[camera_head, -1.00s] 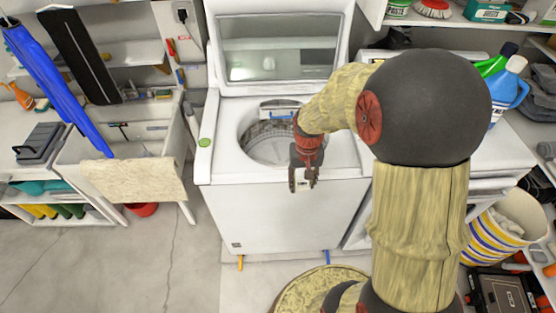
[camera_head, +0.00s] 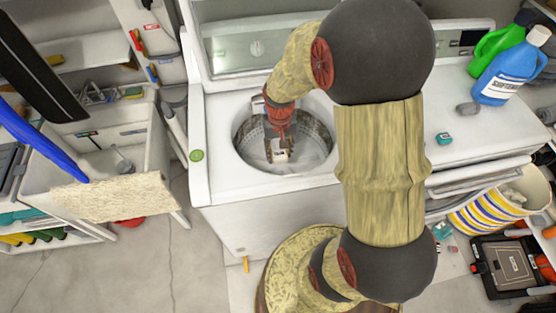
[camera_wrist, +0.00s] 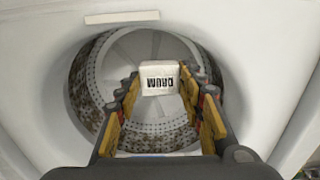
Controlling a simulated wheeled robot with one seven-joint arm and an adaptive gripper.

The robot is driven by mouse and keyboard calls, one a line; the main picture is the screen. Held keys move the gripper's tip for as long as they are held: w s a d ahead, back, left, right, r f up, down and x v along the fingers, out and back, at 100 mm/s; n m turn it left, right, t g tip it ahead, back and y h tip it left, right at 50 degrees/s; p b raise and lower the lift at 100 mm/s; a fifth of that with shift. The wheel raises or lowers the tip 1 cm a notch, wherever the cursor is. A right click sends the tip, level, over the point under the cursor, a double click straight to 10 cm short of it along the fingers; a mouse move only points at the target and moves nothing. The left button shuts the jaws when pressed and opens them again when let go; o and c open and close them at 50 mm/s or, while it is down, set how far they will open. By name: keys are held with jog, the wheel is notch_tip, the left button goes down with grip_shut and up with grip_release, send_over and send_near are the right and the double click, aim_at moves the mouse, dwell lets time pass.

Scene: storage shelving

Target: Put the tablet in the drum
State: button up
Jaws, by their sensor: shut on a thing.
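The tablet is a small white block with dark lettering (camera_wrist: 160,78). It is between the fingertips of my gripper (camera_wrist: 162,88) in the wrist view. In the head view my gripper (camera_head: 279,146) points down into the round opening of the top-loading washer, shut on the tablet (camera_head: 280,156). The drum (camera_head: 312,152) is a grey perforated tub, and its paler bottom shows below the tablet in the wrist view. The tablet appears to be within the drum's mouth, apart from its walls. Its exact height above the bottom cannot be told.
The washer's lid (camera_head: 255,50) stands open behind the opening. A green circle (camera_head: 196,155) is on the washer's left edge. A sink (camera_head: 120,165) is at left.

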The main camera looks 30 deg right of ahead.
notch_tip(320, 180, down, 9)
jog(key=w+b, duration=0.1)
jog(key=b, duration=0.4)
jog(key=shift+w+a+f+b, duration=0.2)
jog(key=shift+w+f+b, duration=0.9)
jog(key=shift+w+f, duration=1.15)
jog(key=shift+w+a+f+b, duration=0.2)
jog(key=shift+w+f+b, duration=0.95)
jog(key=shift+w+f, duration=1.15)
jog(key=shift+w+a+f+b, duration=0.2)
jog(key=shift+w+f+b, duration=0.9)
jog(key=shift+w+f, duration=1.15)
jog(key=shift+w+r, duration=0.1)
jog(key=shift+w, duration=0.05)
jog(key=shift+f, duration=0.55)
jog(key=o, duration=0.8)
jog(key=shift+o, duration=0.7)
